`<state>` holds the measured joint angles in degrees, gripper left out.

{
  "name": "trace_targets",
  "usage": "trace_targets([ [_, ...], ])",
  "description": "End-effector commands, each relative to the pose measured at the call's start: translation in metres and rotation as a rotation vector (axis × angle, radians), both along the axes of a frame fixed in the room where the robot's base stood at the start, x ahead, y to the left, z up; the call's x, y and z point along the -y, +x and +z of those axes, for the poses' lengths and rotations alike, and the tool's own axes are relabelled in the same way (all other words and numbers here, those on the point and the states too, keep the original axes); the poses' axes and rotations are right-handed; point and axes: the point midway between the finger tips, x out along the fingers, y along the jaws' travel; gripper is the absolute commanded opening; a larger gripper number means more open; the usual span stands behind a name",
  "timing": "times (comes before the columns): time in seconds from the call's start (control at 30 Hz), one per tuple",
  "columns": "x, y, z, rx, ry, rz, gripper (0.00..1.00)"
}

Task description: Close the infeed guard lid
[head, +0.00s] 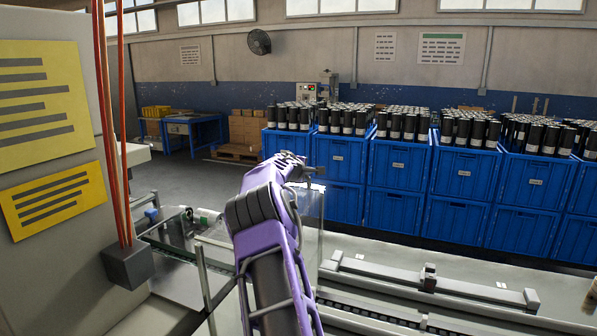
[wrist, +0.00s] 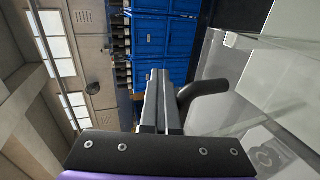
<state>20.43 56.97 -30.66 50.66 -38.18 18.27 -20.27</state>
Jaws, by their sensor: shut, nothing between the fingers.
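A clear panel, apparently the infeed guard lid (head: 311,238), stands raised behind my arm in the head view, partly hidden by it. In the wrist view a see-through panel (wrist: 232,118) spreads to the right of the fingers. A dark bent handle (wrist: 208,88) shows just right of the fingers; I cannot tell whether they touch. My gripper (wrist: 158,76) is shut and empty, its fingers pressed together. In the head view my gripper (head: 312,171) is small and partly hidden at the end of my purple arm, near the panel's top.
A conveyor (head: 400,278) with metal rails runs along the front right. A grey cabinet with yellow signs (head: 40,95) and a hanging control box (head: 128,264) stand at left. Blue crates (head: 395,180) of dark rolls line the back. Open floor shows at the back left.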

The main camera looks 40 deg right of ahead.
Motion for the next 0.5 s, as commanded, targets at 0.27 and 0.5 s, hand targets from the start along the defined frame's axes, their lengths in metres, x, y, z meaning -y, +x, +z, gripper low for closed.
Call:
trace_targets([
  [0.27, -0.043, -0.018, -0.019, -0.028, 0.037, -0.007, 0.00],
  [0.5, -0.083, -0.039, 0.006, -0.018, 0.029, -0.004, 0.00],
])
